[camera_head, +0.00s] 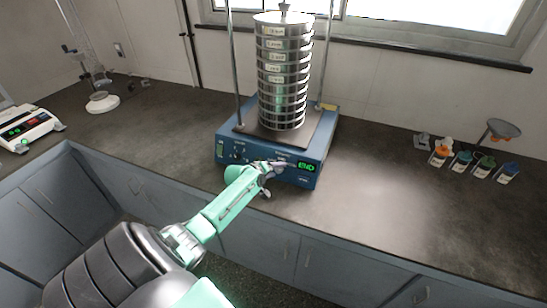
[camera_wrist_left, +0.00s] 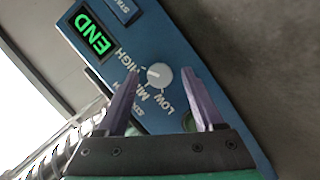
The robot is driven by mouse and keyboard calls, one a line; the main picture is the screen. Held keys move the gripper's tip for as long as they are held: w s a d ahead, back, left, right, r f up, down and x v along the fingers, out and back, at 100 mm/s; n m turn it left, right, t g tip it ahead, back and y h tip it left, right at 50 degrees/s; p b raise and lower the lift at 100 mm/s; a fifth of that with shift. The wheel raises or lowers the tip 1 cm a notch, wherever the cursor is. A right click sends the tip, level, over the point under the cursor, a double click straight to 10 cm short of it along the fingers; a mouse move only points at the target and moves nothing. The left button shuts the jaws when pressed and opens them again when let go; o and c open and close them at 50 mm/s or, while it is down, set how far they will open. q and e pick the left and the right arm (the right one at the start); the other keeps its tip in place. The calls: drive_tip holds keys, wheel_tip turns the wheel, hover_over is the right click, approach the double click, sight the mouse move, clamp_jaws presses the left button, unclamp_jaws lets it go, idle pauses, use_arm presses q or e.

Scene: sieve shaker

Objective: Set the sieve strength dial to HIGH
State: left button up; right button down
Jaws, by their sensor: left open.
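The sieve strength dial (camera_wrist_left: 159,77) is a round pale knob on the blue front panel, with LOW, MID and HIGH printed around it. Its mark is on the left side of the knob in the left wrist view; I cannot tell exactly which label it points to. My left gripper (camera_wrist_left: 160,80) is open, with one finger on each side of the dial; contact is not clear. In the head view the left gripper (camera_head: 276,168) is at the front of the blue shaker base (camera_head: 232,150) and hides the dial. My right gripper is not in view.
A green END display (camera_head: 306,167) is beside the gripper, with a button near it in the wrist view. A tall metal sieve stack (camera_head: 283,75) stands between two rods on the base. Small bottles (camera_head: 461,162) are at right, a balance (camera_head: 28,128) at left. The counter between is clear.

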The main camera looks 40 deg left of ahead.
use_arm(q)
drive_tip(key=p+v, duration=0.1)
drive_tip(key=v, duration=1.3)
drive_tip(key=shift+s, duration=0.25)
drive_tip(key=shift+r, duration=0.1)
